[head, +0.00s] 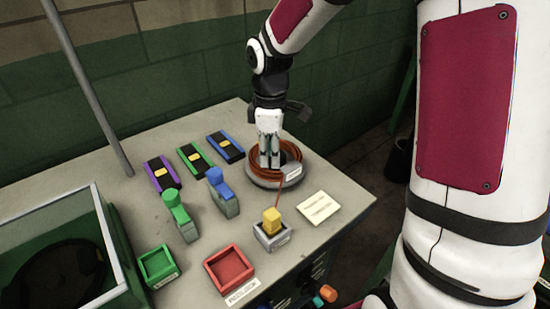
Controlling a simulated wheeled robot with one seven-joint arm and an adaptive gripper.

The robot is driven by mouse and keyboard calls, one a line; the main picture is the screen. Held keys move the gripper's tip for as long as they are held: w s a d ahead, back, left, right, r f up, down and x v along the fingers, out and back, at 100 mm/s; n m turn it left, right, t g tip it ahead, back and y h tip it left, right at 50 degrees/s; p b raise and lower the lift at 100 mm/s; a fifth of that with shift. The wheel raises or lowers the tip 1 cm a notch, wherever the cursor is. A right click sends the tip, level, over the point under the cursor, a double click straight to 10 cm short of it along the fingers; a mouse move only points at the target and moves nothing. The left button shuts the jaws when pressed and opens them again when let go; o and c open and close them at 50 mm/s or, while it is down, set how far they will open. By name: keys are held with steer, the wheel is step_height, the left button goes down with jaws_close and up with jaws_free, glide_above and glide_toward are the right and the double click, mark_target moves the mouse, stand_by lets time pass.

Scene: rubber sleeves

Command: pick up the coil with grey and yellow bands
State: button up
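An orange-brown coil (291,155) lies on a round grey base (262,183) at the back right of the table. I cannot make out grey and yellow bands on it. My gripper (269,162) points straight down over the middle of this coil, its fingertips low inside or in front of the ring. The fingers look close together, but whether they are shut or touch the coil cannot be told. The gripper hides part of the coil. A thin orange line runs from the coil toward a yellow block (271,220) in a small grey box (274,239).
Purple (161,174), green (194,159) and blue (225,147) flat pieces with yellow marks lie left of the coil. Green (179,218) and blue (223,194) upright blocks stand nearer. A red tray (229,268), green tray (158,266) and glass-topped case (112,250) are in front.

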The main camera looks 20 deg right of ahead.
mark_target(272, 170)
steer(key=shift+d+f, duration=0.15)
steer(key=shift+f, duration=3.1)
jaws_close()
steer(key=shift+w+r, duration=0.1)
